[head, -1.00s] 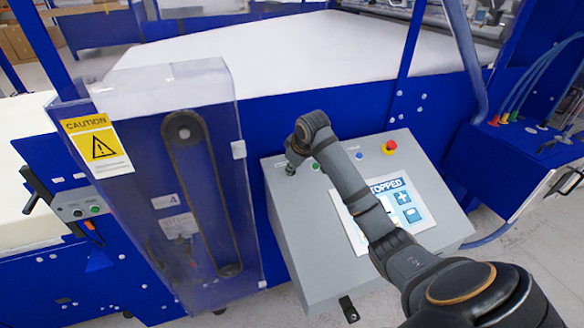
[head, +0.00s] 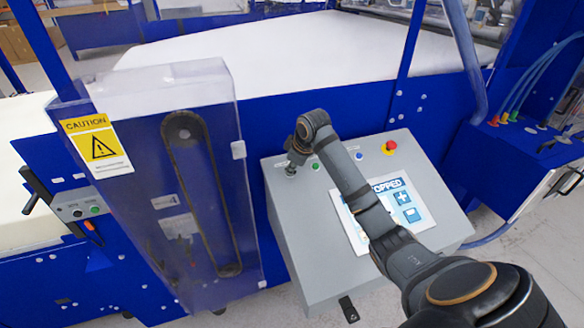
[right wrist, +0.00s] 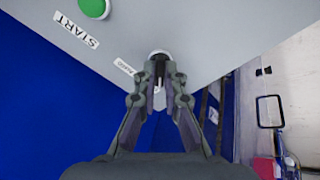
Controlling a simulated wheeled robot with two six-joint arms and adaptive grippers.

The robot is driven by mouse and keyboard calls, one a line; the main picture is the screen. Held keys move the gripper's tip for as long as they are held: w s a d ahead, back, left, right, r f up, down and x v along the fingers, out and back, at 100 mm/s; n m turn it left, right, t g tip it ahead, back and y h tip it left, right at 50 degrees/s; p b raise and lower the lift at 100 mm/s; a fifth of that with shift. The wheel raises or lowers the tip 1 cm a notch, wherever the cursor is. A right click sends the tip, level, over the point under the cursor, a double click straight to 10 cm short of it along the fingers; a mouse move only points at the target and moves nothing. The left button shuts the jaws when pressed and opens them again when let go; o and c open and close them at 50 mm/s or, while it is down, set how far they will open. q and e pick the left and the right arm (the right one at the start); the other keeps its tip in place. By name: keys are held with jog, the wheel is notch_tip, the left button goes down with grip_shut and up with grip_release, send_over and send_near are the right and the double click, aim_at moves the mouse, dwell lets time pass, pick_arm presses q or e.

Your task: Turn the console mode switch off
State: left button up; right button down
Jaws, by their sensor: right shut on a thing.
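The mode switch (right wrist: 158,56) is a small round knob with a dark handle at the upper left corner of the grey sloped console (head: 302,235). In the right wrist view it sits between my right fingertips (right wrist: 160,80). My right gripper (head: 293,163) is shut on the switch handle in the head view, and it hides most of the switch. A small label (right wrist: 125,66) lies beside the switch, too small to read. Which way the switch points is hard to tell. My left gripper is not in view.
A green START button (right wrist: 93,8) is close to the switch. A red emergency button (head: 389,147) and a touchscreen (head: 404,204) reading "...OPPED" are on the console, the screen partly behind my right arm. A clear guard with a caution label (head: 97,144) stands left of the console.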

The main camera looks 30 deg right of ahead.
jog(key=c, duration=1.4)
grip_release()
jog(key=shift+c, duration=0.2)
jog(key=shift+r, duration=0.1)
jog(key=v, duration=1.2)
